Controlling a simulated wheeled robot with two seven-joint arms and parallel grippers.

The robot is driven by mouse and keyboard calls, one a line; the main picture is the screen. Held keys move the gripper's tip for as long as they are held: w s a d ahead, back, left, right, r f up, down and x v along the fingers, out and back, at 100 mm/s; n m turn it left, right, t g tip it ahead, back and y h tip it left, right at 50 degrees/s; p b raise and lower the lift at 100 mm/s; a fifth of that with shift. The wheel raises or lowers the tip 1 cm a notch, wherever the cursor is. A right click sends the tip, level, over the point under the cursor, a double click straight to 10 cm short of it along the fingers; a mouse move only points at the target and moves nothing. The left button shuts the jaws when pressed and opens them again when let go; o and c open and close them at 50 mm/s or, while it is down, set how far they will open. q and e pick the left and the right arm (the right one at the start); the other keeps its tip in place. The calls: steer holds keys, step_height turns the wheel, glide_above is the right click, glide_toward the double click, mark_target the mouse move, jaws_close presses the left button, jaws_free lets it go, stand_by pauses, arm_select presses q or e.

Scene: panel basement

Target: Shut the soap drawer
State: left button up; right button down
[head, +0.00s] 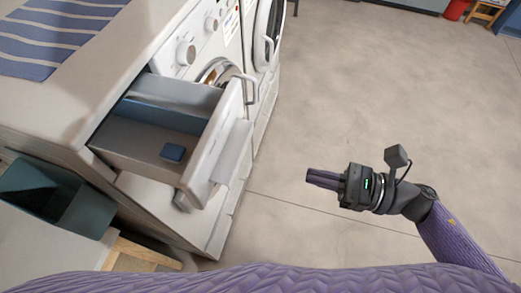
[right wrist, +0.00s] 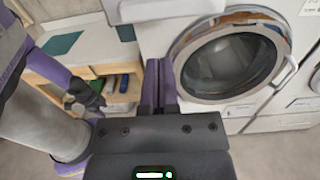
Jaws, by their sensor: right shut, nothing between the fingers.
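The soap drawer (head: 214,145) stands pulled out of the front of the white washing machine (head: 118,48). Its white front panel faces right, and its grey tray holds a small blue block. In the right wrist view a white part, which looks like the drawer (right wrist: 165,10), shows at the top edge. My right gripper (head: 309,178) is shut and empty, to the right of the drawer and apart from it, over the floor. Its fingers also show in the right wrist view (right wrist: 160,72). A dark gripper, apparently my left one (right wrist: 88,96), shows small at the left; its fingers are unclear.
A round washer door (right wrist: 232,60) is below the drawer. A second machine (head: 262,40) stands beyond. A striped cloth (head: 50,45) lies on top of the washer. A teal bin (head: 85,212) and wooden shelf (head: 138,256) are nearby.

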mark_target(243, 156)
steer(key=p+x, duration=0.3)
steer(key=x, duration=0.7)
steer(key=shift+w+r+p, duration=0.1)
steer(key=shift+p, duration=0.2)
arm_select(q)
steer(key=r, duration=0.4)
steer(key=shift+w+a+r, duration=0.1)
steer(key=shift+w+r, duration=0.1)
arm_select(e)
steer(key=shift+w+a, duration=0.15)
steer(key=shift+a, duration=0.35)
arm_select(q)
steer(key=shift+f, duration=0.1)
arm_select(e)
steer(key=shift+a, duration=0.1)
